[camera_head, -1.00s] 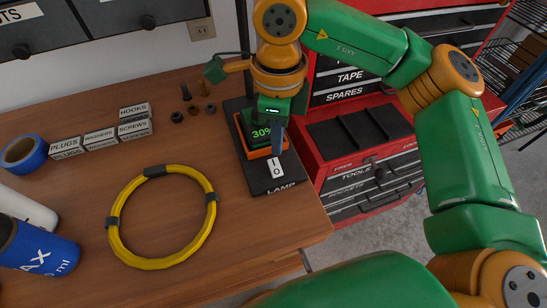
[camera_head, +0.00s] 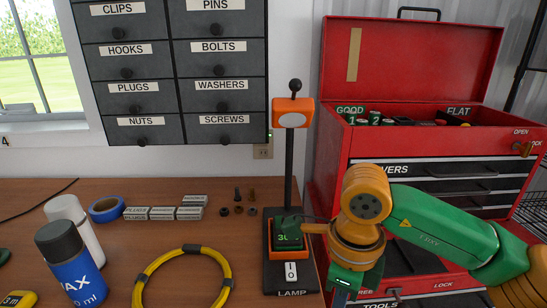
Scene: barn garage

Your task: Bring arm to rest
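My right arm comes in from the right, and its orange wrist is just right of the lamp (camera_head: 289,180). My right gripper (camera_head: 340,297) points down beside the lamp base, in front of the red tool chest. Its fingers show only as a small dark piece below the green hand, so I cannot tell how wide they are. A green piece on an orange bracket from the wrist overlaps the lamp's green display, partly hiding its digits. The lamp has a black post, an orange head and a white switch (camera_head: 291,270) on its base. My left gripper is out of view.
The wooden table (camera_head: 130,255) holds a yellow cable coil (camera_head: 147,275), blue tape (camera_head: 105,209), small labelled boxes (camera_head: 162,213), nuts and bolts, and a blue can (camera_head: 75,270). The open red tool chest (camera_head: 410,60) stands right. Labelled drawers (camera_head: 125,50) hang above the table.

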